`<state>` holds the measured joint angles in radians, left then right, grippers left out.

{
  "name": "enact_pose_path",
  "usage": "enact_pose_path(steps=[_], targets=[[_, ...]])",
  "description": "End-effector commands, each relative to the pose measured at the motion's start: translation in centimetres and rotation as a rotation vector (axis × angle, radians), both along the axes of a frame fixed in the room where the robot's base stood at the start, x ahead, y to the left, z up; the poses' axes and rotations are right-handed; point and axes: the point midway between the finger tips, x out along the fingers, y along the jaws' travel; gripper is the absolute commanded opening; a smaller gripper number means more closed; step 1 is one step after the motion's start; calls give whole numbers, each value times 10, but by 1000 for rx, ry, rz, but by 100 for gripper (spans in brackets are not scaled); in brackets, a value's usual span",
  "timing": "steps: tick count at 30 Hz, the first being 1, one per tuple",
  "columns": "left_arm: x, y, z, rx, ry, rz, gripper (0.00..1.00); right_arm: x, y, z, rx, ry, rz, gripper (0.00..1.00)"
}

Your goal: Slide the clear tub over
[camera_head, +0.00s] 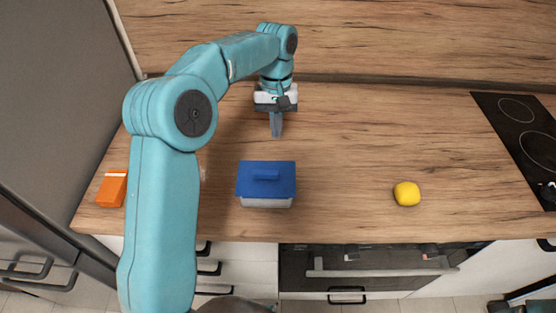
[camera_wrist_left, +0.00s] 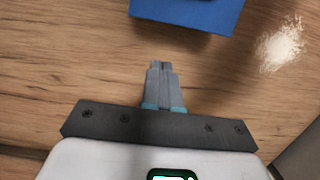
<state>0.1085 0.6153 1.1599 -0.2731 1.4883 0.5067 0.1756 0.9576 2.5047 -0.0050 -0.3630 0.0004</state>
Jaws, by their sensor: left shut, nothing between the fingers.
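The clear tub (camera_head: 266,202) stands on the wooden counter with a blue lid (camera_head: 266,181) on it. The lid has a raised blue handle on top. Only a pale strip of the tub's side shows below the lid. My left gripper (camera_head: 277,132) is shut and empty, pointing down behind the tub and apart from it. In the left wrist view the shut fingers (camera_wrist_left: 162,66) show over bare wood, with the edge of the blue lid (camera_wrist_left: 190,12) beyond them. My right gripper is in neither view.
An orange box (camera_head: 112,188) stands at the counter's left end. A yellow object (camera_head: 407,194) lies right of the tub near the front edge. A black hob (camera_head: 522,135) is at the far right. Wood between tub and yellow object is clear.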

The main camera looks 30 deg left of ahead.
Motion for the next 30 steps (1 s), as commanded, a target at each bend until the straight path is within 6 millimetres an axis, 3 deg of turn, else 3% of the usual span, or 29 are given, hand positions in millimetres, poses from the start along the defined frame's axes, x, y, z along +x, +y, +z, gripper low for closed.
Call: enact_pose_path(steps=[17,20,21,30], targets=[[-86,-55,0,-1,1,-2,0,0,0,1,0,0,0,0],[-86,-55,-8,0,6,0,0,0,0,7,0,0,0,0],[-85,-55,-15,0,4,0,0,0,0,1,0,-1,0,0],[-84,-55,-19,1,6,-2,0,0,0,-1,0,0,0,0]])
